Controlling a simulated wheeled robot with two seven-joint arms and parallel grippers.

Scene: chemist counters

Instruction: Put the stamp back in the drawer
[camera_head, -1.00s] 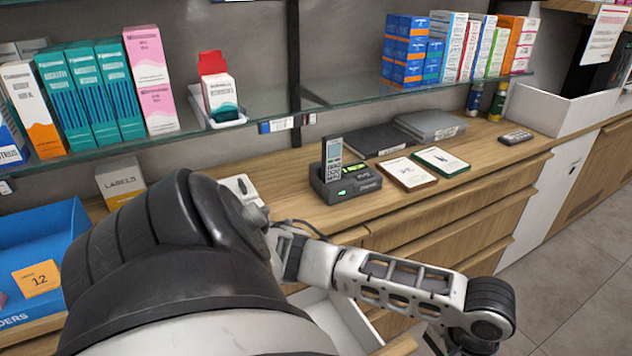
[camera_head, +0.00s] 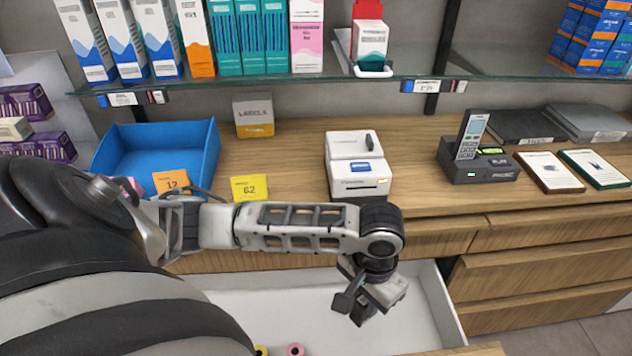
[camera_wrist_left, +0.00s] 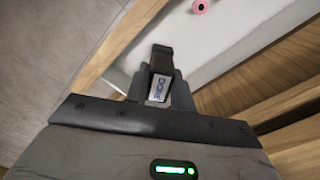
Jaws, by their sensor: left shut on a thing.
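The stamp (camera_wrist_left: 160,60), a dark piece with a white and blue lettered face, is between the fingers of my left gripper (camera_wrist_left: 158,92) in the left wrist view. My left gripper (camera_head: 362,305) is shut on it and points down over the right part of the open drawer in the head view. The stamp itself is hard to make out there. The drawer (camera_head: 428,300) is pulled out below the counter, with a white inside; its wall also shows in the wrist view (camera_wrist_left: 235,35). My right gripper is not in view.
A pink roll (camera_head: 296,350) and a yellow roll (camera_head: 262,351) lie in the drawer's front part. On the counter stand a blue tray (camera_head: 205,150), a white label printer (camera_head: 357,180) and a phone in its dock (camera_head: 480,165). The drawer's right part looks clear.

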